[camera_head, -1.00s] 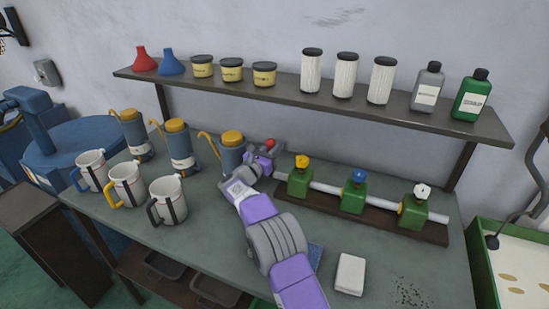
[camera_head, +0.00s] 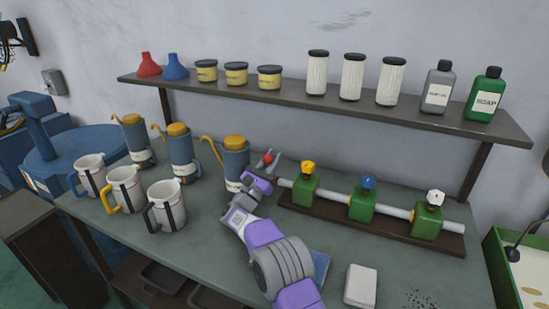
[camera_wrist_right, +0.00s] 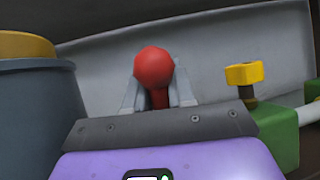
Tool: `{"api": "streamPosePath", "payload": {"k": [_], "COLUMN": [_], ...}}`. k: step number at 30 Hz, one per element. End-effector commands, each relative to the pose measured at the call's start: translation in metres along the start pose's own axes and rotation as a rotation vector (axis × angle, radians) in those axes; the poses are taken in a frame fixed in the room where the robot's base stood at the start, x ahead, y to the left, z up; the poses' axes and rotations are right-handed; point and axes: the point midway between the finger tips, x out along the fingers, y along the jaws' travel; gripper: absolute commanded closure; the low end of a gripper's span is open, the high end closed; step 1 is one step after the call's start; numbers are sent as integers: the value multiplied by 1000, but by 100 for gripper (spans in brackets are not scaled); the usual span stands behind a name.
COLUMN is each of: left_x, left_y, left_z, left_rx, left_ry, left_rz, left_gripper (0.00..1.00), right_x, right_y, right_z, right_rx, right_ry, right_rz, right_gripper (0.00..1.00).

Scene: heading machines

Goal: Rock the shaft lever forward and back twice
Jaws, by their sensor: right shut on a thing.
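The shaft lever's red knob (camera_head: 268,158) stands at the left end of the grey pipe, just right of the rightmost blue canister. My right gripper (camera_head: 266,166) reaches it from the front of the bench. In the right wrist view the red knob (camera_wrist_right: 154,67) shows between the two grey fingers (camera_wrist_right: 158,90), which are shut on the lever just below the knob. The lever's lower part is hidden behind the gripper body. My left gripper is not in view.
Green valve blocks (camera_head: 362,206) with yellow, blue and white handles sit along the pipe to the right. The nearest canister (camera_head: 236,166) is close on the left. Mugs (camera_head: 166,206) stand farther left. A shelf (camera_head: 330,103) with bottles runs above. A white block (camera_head: 360,286) lies in front.

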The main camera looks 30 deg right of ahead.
Motion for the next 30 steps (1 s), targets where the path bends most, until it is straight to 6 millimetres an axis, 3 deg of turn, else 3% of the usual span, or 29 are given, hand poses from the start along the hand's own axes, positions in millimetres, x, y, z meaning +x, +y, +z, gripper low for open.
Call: {"api": "streamPosePath", "payload": {"k": [20,21,24,30], "left_x": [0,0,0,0], "left_y": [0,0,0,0], "left_z": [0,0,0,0], "left_rx": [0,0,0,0], "left_ry": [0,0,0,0], "left_rz": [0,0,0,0], "left_gripper": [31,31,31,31], "right_x": [-5,-5,-5,-5], "right_y": [-1,-1,-1,-1], "right_z": [2,2,2,2], "right_rx": [12,12,12,11], "right_ry": [-60,-60,-60,-59], "right_rz": [-3,-3,-3,-2], "right_gripper": [100,70,56,56]}}
